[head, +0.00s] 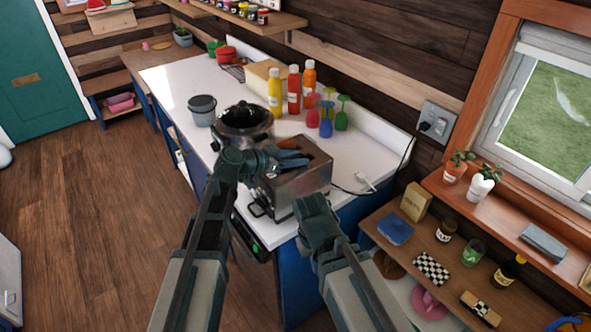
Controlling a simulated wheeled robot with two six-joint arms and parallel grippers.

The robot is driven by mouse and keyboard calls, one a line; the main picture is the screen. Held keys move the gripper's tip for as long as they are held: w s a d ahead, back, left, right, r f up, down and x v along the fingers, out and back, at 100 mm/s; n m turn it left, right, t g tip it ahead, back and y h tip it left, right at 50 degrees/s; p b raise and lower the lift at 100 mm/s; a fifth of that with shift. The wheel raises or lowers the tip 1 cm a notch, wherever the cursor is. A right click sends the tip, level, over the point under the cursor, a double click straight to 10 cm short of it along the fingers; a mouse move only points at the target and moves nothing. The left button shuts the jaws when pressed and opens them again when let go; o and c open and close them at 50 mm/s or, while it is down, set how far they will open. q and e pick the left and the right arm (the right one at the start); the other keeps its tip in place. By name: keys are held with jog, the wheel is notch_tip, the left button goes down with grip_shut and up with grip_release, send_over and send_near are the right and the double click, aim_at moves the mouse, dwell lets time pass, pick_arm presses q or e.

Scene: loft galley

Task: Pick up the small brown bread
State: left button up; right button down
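A brown patch (316,158) shows at the top of the steel toaster (305,184) on the white counter. It may be the small brown bread, but I cannot tell it clearly from the toaster's top. My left gripper (292,160) is over the toaster, beside the brown patch and partly covering it. Its two bluish fingers look apart, with no object clearly between them. My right gripper (317,212) is at the toaster's near right corner, pointing away from me. Its fingertips are hidden, so its opening does not show.
A dark pot (243,122) stands just behind my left gripper, with a grey bucket (202,110) to its left. Sauce bottles (293,90) and coloured glasses (327,118) stand behind the toaster. A cord (388,168) runs from the wall outlet. The left counter stretch (185,72) has free room.

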pick_arm(q)
grip_shut()
jog(key=shift+r, duration=0.15)
notch_tip(320, 180, up, 10)
jog(key=p, duration=1)
